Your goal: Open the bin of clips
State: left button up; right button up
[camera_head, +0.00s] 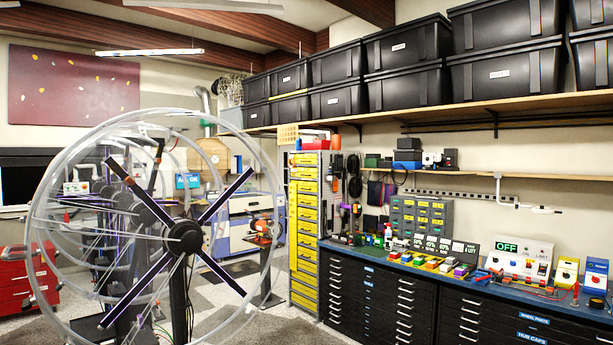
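No bin can be read as the bin of clips from here; labels are too small. A grey cabinet of small bins with yellow labels (422,218) stands at the back of the blue workbench (480,283), and its bins look shut. A tall yellow drawer tower (304,232) stands left of the bench with its drawers shut. Several lidded black bins (408,88) sit on the high shelf. Several small coloured trays or boxes (425,262) lie on the bench top. Neither of my grippers is in view.
Large clear acrylic wheels (185,236) with dark spokes stand at the left, close to me. Black drawer cabinets (380,304) fill the space under the bench. A red tool chest (28,280) stands at far left. Some grey floor (285,318) is bare between the wheels and bench.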

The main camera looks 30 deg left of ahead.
aim_at(305, 172)
jog(key=i+j+u, duration=0.2)
jog(key=i, duration=0.35)
jog(key=i+j+u, duration=0.15)
jog(key=i, duration=0.4)
jog(key=i+j+z, duration=0.1)
jog(key=i+z, duration=0.25)
jog(key=i, duration=1.75)
jog(key=i+j+u, duration=0.35)
jog(key=i, duration=0.3)
jog(key=i+u, duration=0.35)
jog(key=i, duration=0.3)
jog(key=i+u, duration=0.4)
jog(key=i, duration=0.25)
jog(key=i+l+u, duration=0.35)
jog(key=i, duration=0.3)
jog(key=i+u, duration=0.25)
jog(key=i, duration=0.2)
jog(key=i+u, duration=0.25)
jog(key=i, duration=0.2)
jog(key=i+l+u, duration=0.2)
jog(key=i, duration=0.25)
jog(key=i+l+u, duration=0.25)
jog(key=i, duration=0.15)
jog(key=j, duration=0.1)
